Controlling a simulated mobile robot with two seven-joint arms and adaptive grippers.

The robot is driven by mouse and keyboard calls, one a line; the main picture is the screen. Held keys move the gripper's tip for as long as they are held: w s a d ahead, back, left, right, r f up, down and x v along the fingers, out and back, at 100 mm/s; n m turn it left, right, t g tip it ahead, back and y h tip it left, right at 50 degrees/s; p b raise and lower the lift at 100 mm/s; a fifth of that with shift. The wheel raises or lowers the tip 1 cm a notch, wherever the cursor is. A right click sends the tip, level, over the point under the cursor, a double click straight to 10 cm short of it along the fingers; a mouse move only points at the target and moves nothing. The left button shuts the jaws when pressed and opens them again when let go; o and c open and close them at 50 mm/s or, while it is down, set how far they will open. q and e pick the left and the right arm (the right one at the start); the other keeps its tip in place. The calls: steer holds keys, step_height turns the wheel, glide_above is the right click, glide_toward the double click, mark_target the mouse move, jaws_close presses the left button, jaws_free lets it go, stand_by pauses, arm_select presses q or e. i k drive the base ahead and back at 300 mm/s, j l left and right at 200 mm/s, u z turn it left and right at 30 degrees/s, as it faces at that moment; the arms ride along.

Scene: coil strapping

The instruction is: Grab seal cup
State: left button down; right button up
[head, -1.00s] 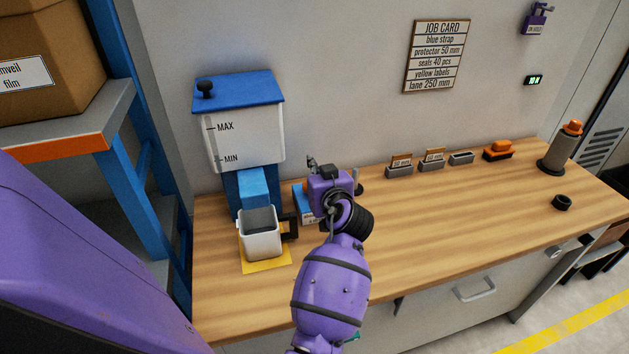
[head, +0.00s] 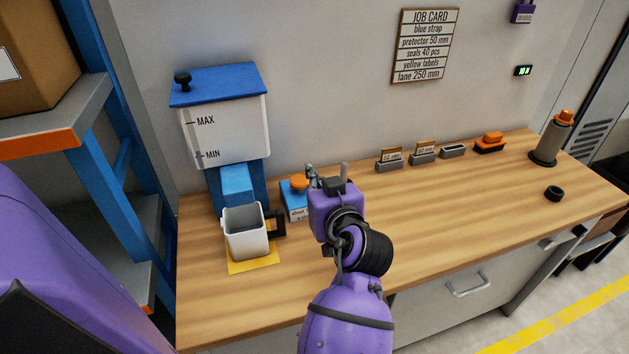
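The seal cup is a white, square-sided cup (head: 246,240) with a dark handle (head: 275,222) on its right side. It stands upright on a yellow mat (head: 252,267), below the spout of a blue-and-white dispenser (head: 222,130). Its inside looks dark grey, and I see no seals in it. My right gripper (head: 328,172) is to the right of the cup and its handle, apart from both. Its fingers point away toward the wall and look spread, with nothing between them. My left gripper is not in view.
A blue box with an orange button (head: 299,184) sits just left of my gripper, partly hidden. Small grey holders (head: 389,166), an orange-topped item (head: 490,142), a grey post (head: 550,142) and a black ring (head: 553,193) stand farther right. A blue rack (head: 120,170) borders the left. The front bench is clear.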

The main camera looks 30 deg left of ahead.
mark_target(246, 235)
steer(key=k+l, duration=1.1)
steer(key=k, duration=0.2)
